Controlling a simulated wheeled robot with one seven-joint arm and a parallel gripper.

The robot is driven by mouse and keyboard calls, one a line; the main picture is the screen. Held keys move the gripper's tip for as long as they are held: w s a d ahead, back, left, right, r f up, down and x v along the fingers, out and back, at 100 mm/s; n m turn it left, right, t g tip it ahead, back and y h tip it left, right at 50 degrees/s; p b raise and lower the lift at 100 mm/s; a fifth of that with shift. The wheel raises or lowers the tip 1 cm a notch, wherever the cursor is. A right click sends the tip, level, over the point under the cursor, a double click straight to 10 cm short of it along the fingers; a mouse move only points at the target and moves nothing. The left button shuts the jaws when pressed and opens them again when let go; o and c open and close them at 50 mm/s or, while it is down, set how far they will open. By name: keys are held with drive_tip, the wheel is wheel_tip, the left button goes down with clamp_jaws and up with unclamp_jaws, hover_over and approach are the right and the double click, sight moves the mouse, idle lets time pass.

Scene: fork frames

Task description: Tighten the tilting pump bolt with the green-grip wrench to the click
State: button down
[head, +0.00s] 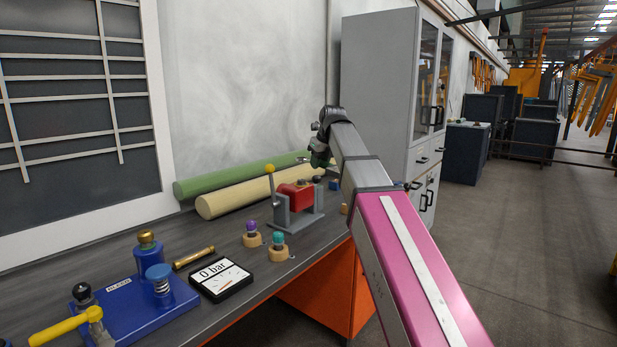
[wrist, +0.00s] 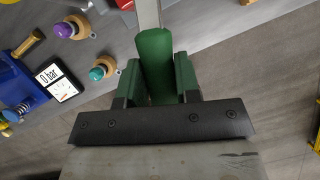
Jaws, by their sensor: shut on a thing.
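My gripper (wrist: 157,88) is shut on the green grip (wrist: 154,55) of a wrench, one finger on each side. The wrench's pale metal shaft (wrist: 147,12) runs out of the top of the wrist view, so its head is hidden. In the head view my gripper (head: 320,152) is raised over the far part of the bench, beyond the grey fork stand (head: 298,213) with a red body (head: 296,195) and yellow-ball lever. A blue pump base (head: 128,305) with a brass-topped post and blue knob stands at front left. I cannot tell which bolt is the pump bolt.
A gauge reading 0 bar (head: 220,279) and a brass tube (head: 194,258) lie beside the blue base. Purple (head: 251,236) and teal (head: 278,247) knobs stand on wooden bases. Green (head: 235,177) and cream (head: 240,197) rolls lie along the wall. A grey cabinet (head: 378,80) stands beyond.

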drive_tip(key=shift+f, duration=0.15)
wheel_tip(320, 180, down, 6)
drive_tip(key=shift+f, duration=0.25)
idle(0.5)
drive_tip(key=shift+f, duration=1.1)
idle(1.5)
drive_tip(key=c, duration=1.4)
unclamp_jaws()
clamp_jaws()
drive_tip(key=shift+s+a+m+h, duration=0.2)
drive_tip(key=shift+s+a+m, duration=0.05)
drive_tip(key=shift+a+m, duration=0.3)
drive_tip(key=shift+s+a+m+h, duration=0.25)
drive_tip(key=shift+a+m, duration=0.15)
drive_tip(key=shift+m, duration=0.15)
drive_tip(key=shift+w+d+n+y, duration=0.25)
drive_tip(key=shift+d+n, duration=0.2)
drive_tip(key=shift+n, duration=0.15)
